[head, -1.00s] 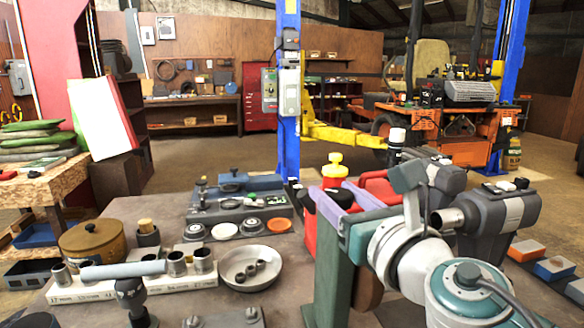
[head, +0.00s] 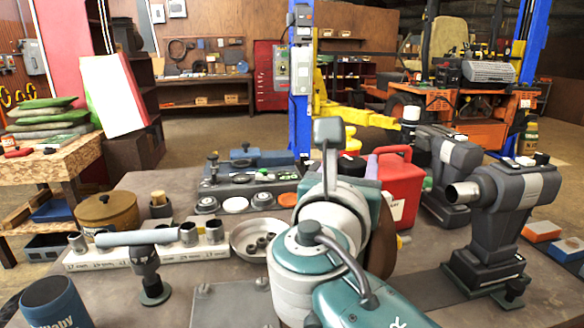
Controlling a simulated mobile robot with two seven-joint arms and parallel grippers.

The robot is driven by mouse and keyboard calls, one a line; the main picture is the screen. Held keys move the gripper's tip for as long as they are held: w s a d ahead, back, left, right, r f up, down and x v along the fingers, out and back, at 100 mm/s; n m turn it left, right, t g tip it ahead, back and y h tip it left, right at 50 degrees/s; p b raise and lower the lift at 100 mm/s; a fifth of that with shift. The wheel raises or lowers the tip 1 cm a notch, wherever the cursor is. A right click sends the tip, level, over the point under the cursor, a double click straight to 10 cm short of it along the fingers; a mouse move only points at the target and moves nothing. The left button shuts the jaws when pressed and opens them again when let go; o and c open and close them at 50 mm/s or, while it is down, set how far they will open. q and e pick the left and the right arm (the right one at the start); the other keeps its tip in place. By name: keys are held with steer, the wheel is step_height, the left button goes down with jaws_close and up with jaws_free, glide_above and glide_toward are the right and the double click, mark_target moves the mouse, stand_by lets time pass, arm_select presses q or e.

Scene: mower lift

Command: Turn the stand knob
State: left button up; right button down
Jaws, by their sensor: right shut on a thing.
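My right gripper (head: 345,165) reaches away from me over the far part of the bench, beside the red can. Its wrist and arm hide most of its fingers; a sliver of one lavender finger shows. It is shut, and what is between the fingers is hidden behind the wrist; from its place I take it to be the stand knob. I cannot make out the stand there either. My left gripper is not in view.
The red can (head: 400,190) and a grey machine (head: 505,215) stand close on the right. A dish (head: 247,234), a white socket rack (head: 120,258), a brown pot (head: 104,211) and a blue cup (head: 55,302) crowd the left. A flat plate (head: 232,303) lies in front.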

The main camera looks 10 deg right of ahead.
steer(key=shift+f, duration=0.1)
stand_by(0.3)
steer(key=shift+c, duration=1.5)
jaws_free()
steer(key=shift+s+a+r+p, duration=0.2)
steer(key=shift+s+a+p, duration=0.05)
steer(key=shift+s+p, duration=0.15)
steer(key=p+v, duration=0.3)
steer(key=v, duration=0.6)
steer(key=shift+f, duration=0.15)
